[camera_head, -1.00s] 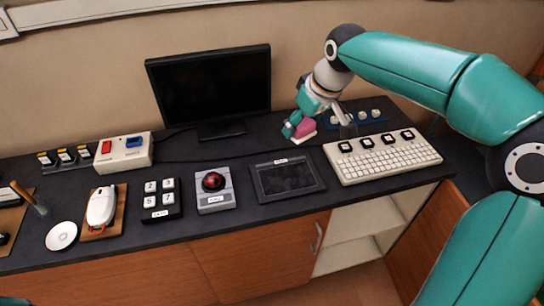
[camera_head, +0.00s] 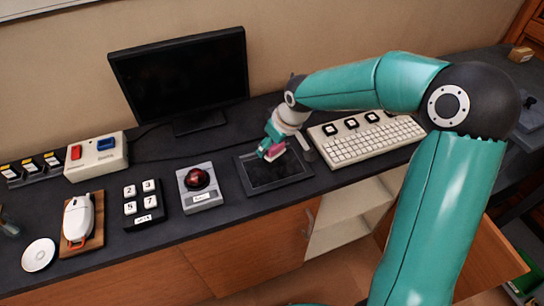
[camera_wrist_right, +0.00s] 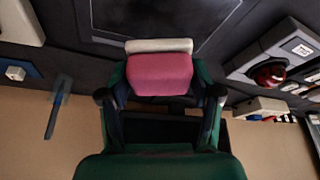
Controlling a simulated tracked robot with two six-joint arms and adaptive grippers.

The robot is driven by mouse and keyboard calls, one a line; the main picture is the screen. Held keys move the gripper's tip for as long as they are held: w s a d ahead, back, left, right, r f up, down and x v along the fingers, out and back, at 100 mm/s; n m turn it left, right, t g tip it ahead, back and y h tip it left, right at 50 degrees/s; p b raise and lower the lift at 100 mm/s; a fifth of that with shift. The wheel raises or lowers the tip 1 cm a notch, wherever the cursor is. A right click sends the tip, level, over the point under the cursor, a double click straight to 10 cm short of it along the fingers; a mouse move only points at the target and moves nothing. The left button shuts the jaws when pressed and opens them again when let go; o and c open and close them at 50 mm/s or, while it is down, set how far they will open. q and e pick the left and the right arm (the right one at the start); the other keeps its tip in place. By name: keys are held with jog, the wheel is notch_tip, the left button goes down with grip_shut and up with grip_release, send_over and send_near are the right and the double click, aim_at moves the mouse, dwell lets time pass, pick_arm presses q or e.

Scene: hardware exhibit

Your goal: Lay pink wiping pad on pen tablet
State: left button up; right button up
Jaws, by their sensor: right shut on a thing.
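The pink wiping pad (camera_head: 273,152) has a white underside strip and is held between the fingers of my right gripper (camera_head: 270,148). The pad also shows in the right wrist view (camera_wrist_right: 159,74), gripped from both sides. The pen tablet (camera_head: 268,176) is a dark flat slab on the counter, between the trackball and the keyboard. The pad is over the tablet's back part; whether it touches the surface I cannot tell. The gripper hides part of the tablet's back edge. Part of the tablet shows in the right wrist view (camera_wrist_right: 150,15). My left gripper is not in view.
The white keyboard (camera_head: 365,143) stands right of the tablet. The red-ball trackball (camera_head: 200,186) stands to its left, with a number keypad (camera_head: 143,205) further left. A black monitor (camera_head: 180,82) stands behind. The counter's front edge runs close before the tablet.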

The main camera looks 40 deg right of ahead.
aim_at(272, 165)
jog(key=shift+f, duration=2.65)
jog(key=shift+f, duration=0.1)
jog(key=o, duration=1)
jog(key=v, duration=1.2)
jog(key=shift+s, duration=0.1)
